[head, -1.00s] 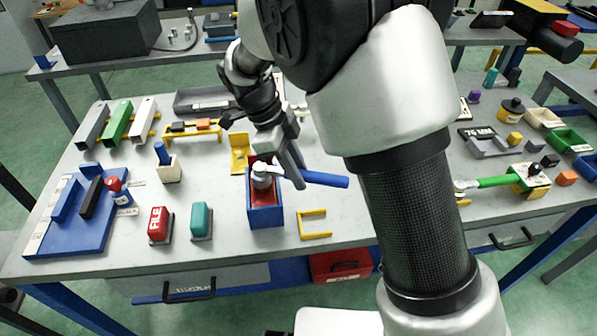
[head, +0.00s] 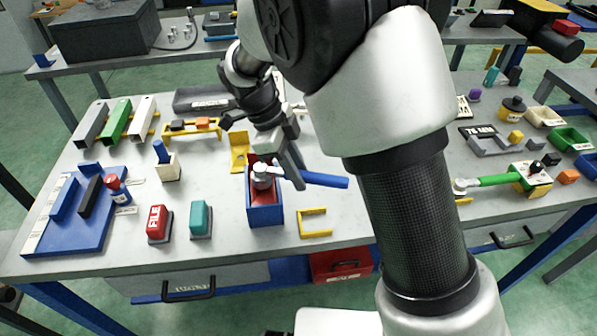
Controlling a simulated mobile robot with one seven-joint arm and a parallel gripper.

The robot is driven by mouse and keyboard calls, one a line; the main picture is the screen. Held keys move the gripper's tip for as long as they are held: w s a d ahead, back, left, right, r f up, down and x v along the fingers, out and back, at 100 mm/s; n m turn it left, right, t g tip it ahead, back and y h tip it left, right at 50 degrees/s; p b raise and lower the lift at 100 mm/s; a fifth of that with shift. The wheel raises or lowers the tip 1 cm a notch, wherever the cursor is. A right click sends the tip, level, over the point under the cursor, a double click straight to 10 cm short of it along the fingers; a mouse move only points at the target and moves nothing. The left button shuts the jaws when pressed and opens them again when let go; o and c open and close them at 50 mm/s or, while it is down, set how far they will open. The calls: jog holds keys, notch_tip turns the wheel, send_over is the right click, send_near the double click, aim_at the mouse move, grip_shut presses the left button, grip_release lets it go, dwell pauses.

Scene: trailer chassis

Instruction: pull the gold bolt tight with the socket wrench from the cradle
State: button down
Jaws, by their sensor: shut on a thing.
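A socket wrench with a blue handle (head: 326,180) lies roughly level across the blue box (head: 264,214). Its grey head (head: 262,176) is over the red inside of the box. My gripper (head: 293,172) comes down from above and is shut on the wrench between its head and the blue grip. No gold bolt shows; the wrench head and my gripper cover much of the box's inside, so I cannot tell whether the socket sits on a bolt. A second wrench with a green handle (head: 494,181) lies at the right, by a yellow stand (head: 528,184).
A yellow bracket (head: 314,231) lies in front of the handle. A red block (head: 159,222) and a teal block (head: 201,219) stand left of the box. A yellow angle piece (head: 239,150) is close behind it. My arm hides the table right of the handle.

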jog(key=shift+f, duration=0.25)
dwell(0.5)
jog(key=c, duration=2.2)
grip_release()
grip_shut()
